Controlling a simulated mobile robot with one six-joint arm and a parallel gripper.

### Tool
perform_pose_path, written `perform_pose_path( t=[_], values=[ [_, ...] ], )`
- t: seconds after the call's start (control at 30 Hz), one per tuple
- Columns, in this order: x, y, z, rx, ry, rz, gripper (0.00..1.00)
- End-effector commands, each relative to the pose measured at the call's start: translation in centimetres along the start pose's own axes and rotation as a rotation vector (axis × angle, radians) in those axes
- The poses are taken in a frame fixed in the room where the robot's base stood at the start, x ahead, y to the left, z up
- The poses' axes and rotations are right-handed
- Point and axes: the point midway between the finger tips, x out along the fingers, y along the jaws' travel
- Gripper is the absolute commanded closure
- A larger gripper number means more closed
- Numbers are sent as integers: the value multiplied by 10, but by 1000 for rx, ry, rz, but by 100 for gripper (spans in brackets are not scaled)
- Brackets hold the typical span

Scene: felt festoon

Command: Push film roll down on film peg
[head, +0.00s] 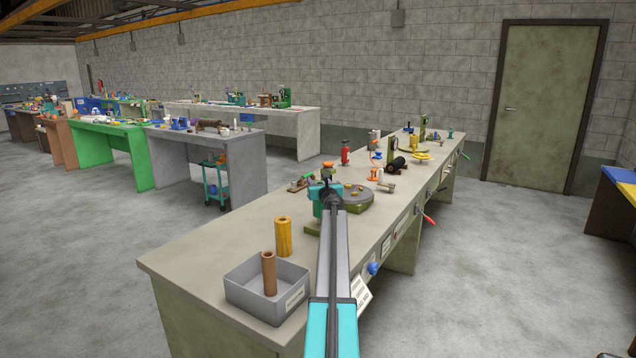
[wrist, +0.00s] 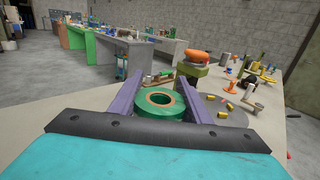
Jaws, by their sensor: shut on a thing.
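A green roll (wrist: 183,107) with a copper-coloured ring around its open centre is between the two purple fingers of my gripper (wrist: 160,82) in the wrist view. I take it for the film roll. My gripper is shut on it, and the roll's hole faces up toward the camera.
A grey bin (head: 240,295) holding a brown tube (head: 269,272) stands at the bench's near end, beside a yellow cylinder (head: 283,237). A grey disc (wrist: 237,116) with several yellow pieces and a stand with an orange top (wrist: 197,57) are close to my gripper.

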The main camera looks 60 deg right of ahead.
Motion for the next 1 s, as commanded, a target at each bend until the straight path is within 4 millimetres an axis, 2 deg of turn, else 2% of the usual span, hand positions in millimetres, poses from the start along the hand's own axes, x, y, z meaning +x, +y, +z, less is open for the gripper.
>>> perform_pose_path(
  t=[1.0],
  values=[
    [0, 0, -20, 1, -1, 0, 99]
  ],
)
